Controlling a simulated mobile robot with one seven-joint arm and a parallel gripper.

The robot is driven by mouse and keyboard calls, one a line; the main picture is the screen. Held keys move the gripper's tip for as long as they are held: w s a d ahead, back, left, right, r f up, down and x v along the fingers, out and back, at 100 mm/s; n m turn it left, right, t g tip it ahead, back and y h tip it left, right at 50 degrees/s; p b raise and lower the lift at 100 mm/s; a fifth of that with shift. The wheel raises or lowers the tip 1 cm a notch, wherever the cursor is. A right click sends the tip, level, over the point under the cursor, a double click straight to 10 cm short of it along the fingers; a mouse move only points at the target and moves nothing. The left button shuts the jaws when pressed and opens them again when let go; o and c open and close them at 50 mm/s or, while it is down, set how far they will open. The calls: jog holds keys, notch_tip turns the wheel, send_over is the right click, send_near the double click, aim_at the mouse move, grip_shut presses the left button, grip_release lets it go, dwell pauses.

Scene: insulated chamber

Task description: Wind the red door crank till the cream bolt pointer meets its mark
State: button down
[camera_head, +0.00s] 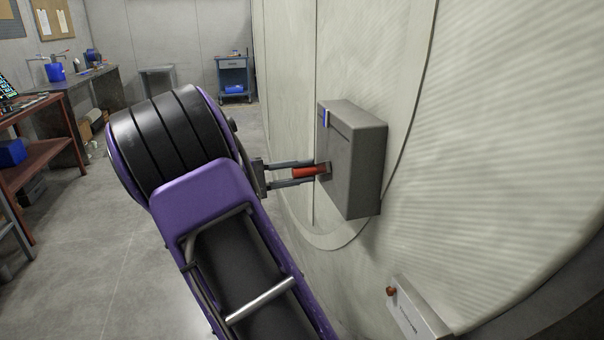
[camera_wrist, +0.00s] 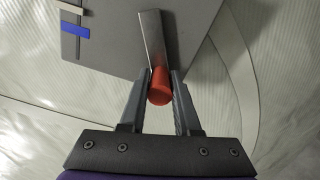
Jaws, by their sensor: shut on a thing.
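The grey crank box (camera_head: 352,160) is mounted on the cream door. The red crank handle (camera_head: 306,172) sticks out from the box face, and it also shows in the wrist view (camera_wrist: 159,88). My gripper (camera_head: 303,171) is shut on the red handle, one finger on each side. The metal crank arm (camera_wrist: 152,38) runs up from the handle in the wrist view. On the box, a pale cream pointer (camera_wrist: 69,7) and a blue mark (camera_wrist: 75,32) lie apart, with a grey gap between them. In the head view they are tiny and look close together.
A small box with a red-brown knob (camera_head: 391,291) sits low on the right. A red bench (camera_head: 40,145) and a dark workbench stand at left. A blue cart (camera_head: 234,80) is at the back. The grey floor between is clear.

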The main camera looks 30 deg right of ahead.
jog(key=c, duration=0.6)
grip_release()
jog(key=p+v, duration=0.1)
jog(key=v, duration=1.6)
jog(key=shift+w+a+p, duration=0.1)
jog(key=shift+a+p, duration=0.15)
jog(key=shift+p, duration=0.05)
